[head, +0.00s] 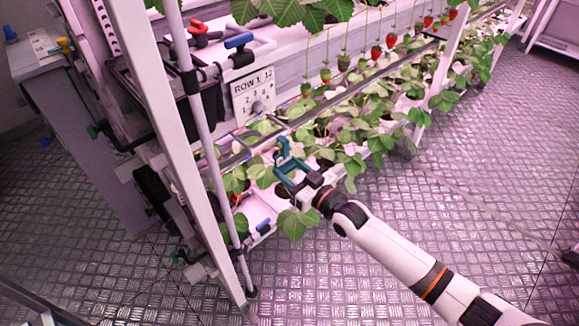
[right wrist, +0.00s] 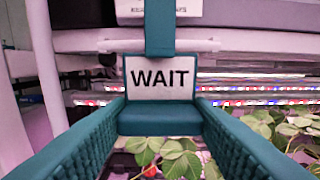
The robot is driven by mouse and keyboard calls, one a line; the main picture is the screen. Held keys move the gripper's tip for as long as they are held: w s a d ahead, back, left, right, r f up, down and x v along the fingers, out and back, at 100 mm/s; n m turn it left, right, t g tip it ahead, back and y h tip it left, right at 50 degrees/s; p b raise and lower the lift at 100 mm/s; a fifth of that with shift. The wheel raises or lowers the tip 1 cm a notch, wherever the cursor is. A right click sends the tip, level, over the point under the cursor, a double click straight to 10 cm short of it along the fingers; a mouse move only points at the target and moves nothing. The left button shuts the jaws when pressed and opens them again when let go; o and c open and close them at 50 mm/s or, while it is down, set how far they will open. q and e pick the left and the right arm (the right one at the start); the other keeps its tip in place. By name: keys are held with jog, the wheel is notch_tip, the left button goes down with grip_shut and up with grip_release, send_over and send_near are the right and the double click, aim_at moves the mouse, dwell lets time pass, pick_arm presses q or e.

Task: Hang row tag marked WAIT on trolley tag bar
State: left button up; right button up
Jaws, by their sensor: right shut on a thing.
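My right gripper (head: 292,172) reaches in over the strawberry plants at the near end of the rack. In the right wrist view its two teal fingers (right wrist: 158,112) are on either side of a teal block. The row tag (right wrist: 160,78) is a white plate with black WAIT lettering, upright and facing the camera above that block. A teal strip rises behind or above the plate. The gripper is shut on the tag. In the head view the tag's lettering cannot be read. I cannot pick out the trolley tag bar for certain. My left gripper is not in view.
A ROW 1 sign (head: 255,92) hangs on the rack wall, left of and above the gripper. A white upright post (head: 160,110) and a thin pipe stand left of it. Leaves (head: 345,150) crowd the gripper. The metal floor (head: 480,180) at right is mostly open.

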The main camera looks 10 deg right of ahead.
jog(key=shift+s+d+f, duration=0.15)
jog(key=shift+s+d, duration=0.1)
jog(key=shift+s, duration=0.15)
jog(key=shift+p+v, duration=0.8)
jog(key=shift+v, duration=0.25)
